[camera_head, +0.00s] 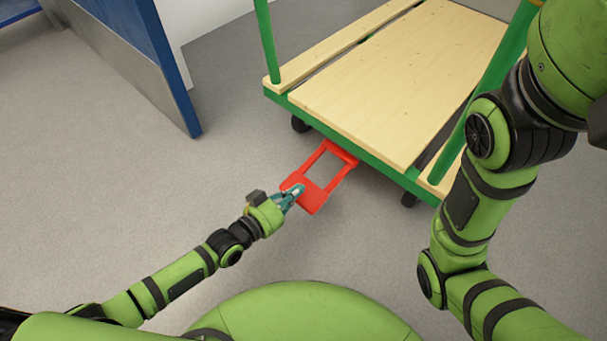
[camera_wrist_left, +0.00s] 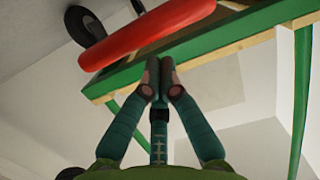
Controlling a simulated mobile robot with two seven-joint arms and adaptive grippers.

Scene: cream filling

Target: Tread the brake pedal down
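The red brake pedal (camera_head: 314,197) is a flat frame with a rectangular opening, sticking out from under the near edge of the green-framed cart (camera_head: 385,174). My left gripper (camera_head: 297,191) is at the pedal's outer left corner and overlaps it in the head view. In the left wrist view, the gripper's fingertips (camera_wrist_left: 159,78) are together with nothing seen between them, and the red pedal (camera_wrist_left: 140,36) lies just beyond them. I cannot tell whether the fingers touch the pedal. My right gripper is out of view; only its arm shows.
The cart has a pale wooden deck (camera_head: 400,85), green posts (camera_head: 266,42) and dark wheels (camera_head: 300,124). A blue-edged panel (camera_head: 150,60) stands at the upper left. Grey floor (camera_head: 120,190) left of the pedal is clear.

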